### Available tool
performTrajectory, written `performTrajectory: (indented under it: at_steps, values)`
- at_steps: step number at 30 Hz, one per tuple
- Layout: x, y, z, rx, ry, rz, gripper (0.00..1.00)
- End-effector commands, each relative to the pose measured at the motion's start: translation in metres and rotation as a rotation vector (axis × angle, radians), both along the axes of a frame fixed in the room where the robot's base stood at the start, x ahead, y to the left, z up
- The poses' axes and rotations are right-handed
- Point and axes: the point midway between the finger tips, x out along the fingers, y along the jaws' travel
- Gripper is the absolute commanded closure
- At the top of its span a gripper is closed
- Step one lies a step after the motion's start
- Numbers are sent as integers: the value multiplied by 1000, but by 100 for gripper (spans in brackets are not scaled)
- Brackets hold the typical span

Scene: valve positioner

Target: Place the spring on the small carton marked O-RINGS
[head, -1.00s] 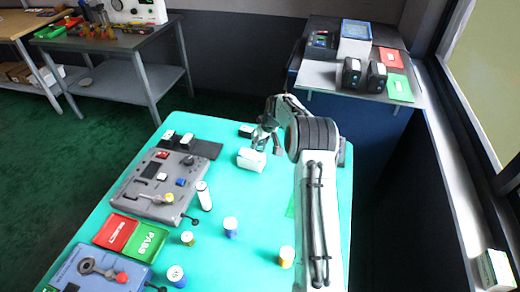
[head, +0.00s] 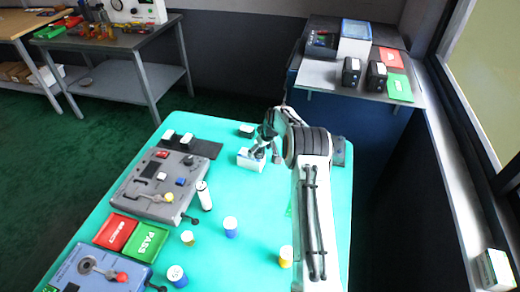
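A small white carton (head: 246,163) stands on the teal bench mat (head: 255,205), near its far end. Its lettering is too small to read, so I cannot tell whether it is the O-RINGS carton. My gripper (head: 261,154) is right at the carton's top and hides part of it. I cannot tell whether it touches the carton. The fingers are too small and dark to show whether they are open or hold anything. I cannot make out a spring in this view.
A grey device (head: 146,201) lies left of the carton, with red (head: 115,232) and green (head: 149,242) trays in front. A white cylinder (head: 205,197) and several small capped containers, one blue and white (head: 231,228), stand on the mat. A black block (head: 246,131) is behind the carton.

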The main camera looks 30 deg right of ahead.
Motion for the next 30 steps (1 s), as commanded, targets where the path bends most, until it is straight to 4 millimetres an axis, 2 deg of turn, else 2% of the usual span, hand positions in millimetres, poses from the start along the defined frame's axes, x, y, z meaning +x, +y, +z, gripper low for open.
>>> performTrajectory:
  at_steps: [7,21,25,30]
  values:
    - [-2,-1,9,-1,-1,0,36]
    - [-39,-4,98,-1,-2,-2,36]
    - [-44,-3,110,0,-1,-1,36]
    - [-47,-1,116,0,2,1,36]
